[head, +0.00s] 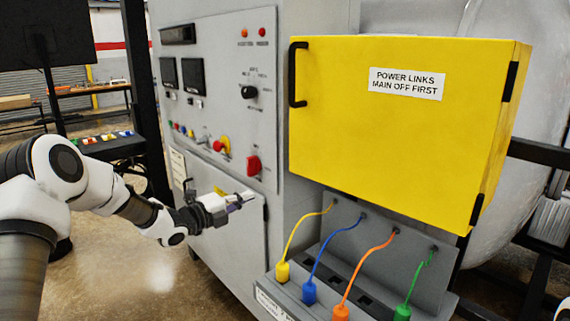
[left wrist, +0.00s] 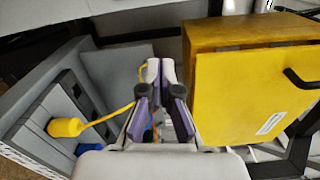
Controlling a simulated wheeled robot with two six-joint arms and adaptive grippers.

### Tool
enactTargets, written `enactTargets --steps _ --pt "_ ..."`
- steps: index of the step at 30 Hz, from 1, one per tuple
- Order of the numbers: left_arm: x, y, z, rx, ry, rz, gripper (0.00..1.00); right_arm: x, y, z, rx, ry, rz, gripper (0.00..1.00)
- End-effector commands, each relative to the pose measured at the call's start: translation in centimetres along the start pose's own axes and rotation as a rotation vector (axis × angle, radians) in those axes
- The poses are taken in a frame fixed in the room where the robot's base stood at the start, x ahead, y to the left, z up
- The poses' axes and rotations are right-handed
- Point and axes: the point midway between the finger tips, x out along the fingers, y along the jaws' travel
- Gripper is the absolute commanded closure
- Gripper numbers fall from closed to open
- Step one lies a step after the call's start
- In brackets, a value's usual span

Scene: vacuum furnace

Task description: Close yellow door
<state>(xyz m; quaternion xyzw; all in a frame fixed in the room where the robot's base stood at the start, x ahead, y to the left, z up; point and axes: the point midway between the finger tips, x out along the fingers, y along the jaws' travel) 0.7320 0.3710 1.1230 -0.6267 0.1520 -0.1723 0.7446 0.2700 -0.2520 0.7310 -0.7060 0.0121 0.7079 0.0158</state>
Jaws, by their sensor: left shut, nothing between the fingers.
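The yellow door (head: 400,130) has a black handle (head: 297,75) on its left edge, black hinges on the right and a white "POWER LINKS MAIN OFF FIRST" label. In the left wrist view the door panel (left wrist: 235,95) stands at the right. A gap seems to show between it and the yellow box (left wrist: 235,32) behind, so it looks ajar; how far is hard to tell. My left gripper (head: 243,199) is shut and empty, left of and below the door, apart from it. Its fingertips (left wrist: 160,70) also show in the left wrist view. My right gripper is not seen.
A grey control cabinet (head: 225,80) with knobs and switches stands behind my left gripper. Below the door, a grey sloped panel (head: 350,240) carries yellow, blue, orange and green cables with plugs. Floor at the lower left is open.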

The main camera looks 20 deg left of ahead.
Motion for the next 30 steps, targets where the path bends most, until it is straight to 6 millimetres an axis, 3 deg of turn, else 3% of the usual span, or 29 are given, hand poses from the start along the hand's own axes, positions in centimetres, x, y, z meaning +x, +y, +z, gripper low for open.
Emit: enactTargets --steps 4,6,9,13,17,30 --pt "-3.3 -2.8 -4.9 -0.121 -0.062 0.079 1.0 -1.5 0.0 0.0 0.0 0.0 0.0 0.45" --pt "-4.6 -5.4 -6.7 -0.192 -0.067 0.074 1.0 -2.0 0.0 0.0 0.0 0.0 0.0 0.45" --pt "-5.0 -9.1 -6.7 -0.183 -0.065 0.02 1.0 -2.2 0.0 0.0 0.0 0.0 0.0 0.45" --pt "-4.7 -10.5 -6.4 -0.172 -0.067 -0.002 1.0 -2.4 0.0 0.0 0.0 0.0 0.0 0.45" --pt "-3.1 -10.5 -6.3 -0.168 -0.065 0.002 1.0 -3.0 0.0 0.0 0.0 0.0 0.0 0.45" --pt "6.2 -10.7 -5.7 -0.169 -0.064 0.0 1.0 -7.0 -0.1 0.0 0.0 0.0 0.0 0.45"
